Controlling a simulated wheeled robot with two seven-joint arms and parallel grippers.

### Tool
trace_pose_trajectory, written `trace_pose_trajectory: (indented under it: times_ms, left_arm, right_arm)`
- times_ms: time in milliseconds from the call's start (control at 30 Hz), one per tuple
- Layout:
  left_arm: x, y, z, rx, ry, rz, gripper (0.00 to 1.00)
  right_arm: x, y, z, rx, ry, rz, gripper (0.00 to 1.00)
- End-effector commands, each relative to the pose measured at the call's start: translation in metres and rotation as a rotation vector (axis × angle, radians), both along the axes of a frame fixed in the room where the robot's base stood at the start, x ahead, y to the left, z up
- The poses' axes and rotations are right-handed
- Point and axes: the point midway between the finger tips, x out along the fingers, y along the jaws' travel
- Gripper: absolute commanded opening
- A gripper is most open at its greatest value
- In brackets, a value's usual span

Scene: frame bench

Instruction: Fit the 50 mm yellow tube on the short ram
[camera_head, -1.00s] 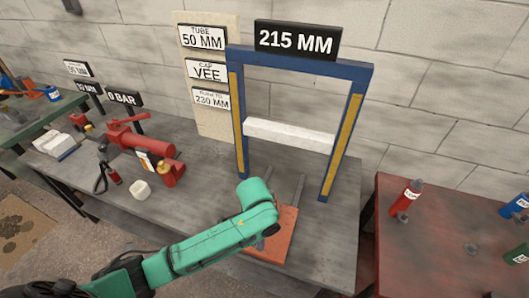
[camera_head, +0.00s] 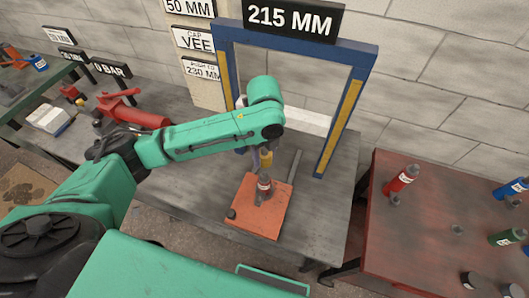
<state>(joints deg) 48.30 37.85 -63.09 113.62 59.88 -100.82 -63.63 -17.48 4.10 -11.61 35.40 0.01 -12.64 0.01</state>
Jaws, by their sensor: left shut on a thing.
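The short ram (camera_head: 264,190) stands upright on an orange plate (camera_head: 251,222) under the blue frame; it is a dark grey cylinder with a red and white label. My left gripper (camera_head: 266,152) hangs above the ram, largely hidden by my green arm. It is shut on the yellow tube (camera_head: 266,160), a small piece that shows just over the ram's top. I cannot tell whether tube and ram touch. My right gripper is not in view.
The blue frame (camera_head: 338,120) with a 215 MM sign (camera_head: 293,17) stands around the plate. A red pump (camera_head: 135,114) sits left on the grey bench. A red table (camera_head: 425,250) at right holds a red cylinder (camera_head: 401,179) and other cylinders.

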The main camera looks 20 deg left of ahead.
Motion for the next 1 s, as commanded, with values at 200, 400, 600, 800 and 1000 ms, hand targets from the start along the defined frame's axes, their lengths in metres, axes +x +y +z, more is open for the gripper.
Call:
trace_pose_trajectory:
  times_ms: [200,400,600,800,1000]
  left_arm:
    - [0.0,0.0,-0.022,0.001,0.001,0.0,0.0]
    - [0.0,0.0,-0.046,-0.001,0.001,-0.001,0.0]
    - [0.001,0.0,-0.057,0.0,-0.002,0.0,0.0]
    - [0.001,0.0,-0.057,0.0,-0.002,0.0,0.0]
    - [0.001,0.0,-0.057,0.0,-0.001,0.0,0.0]
  right_arm:
    - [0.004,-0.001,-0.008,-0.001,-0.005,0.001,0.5]
    - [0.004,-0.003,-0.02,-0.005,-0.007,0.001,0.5]
    - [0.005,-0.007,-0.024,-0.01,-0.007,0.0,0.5]
    - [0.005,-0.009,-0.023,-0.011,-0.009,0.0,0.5]
    - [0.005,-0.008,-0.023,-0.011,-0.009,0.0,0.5]
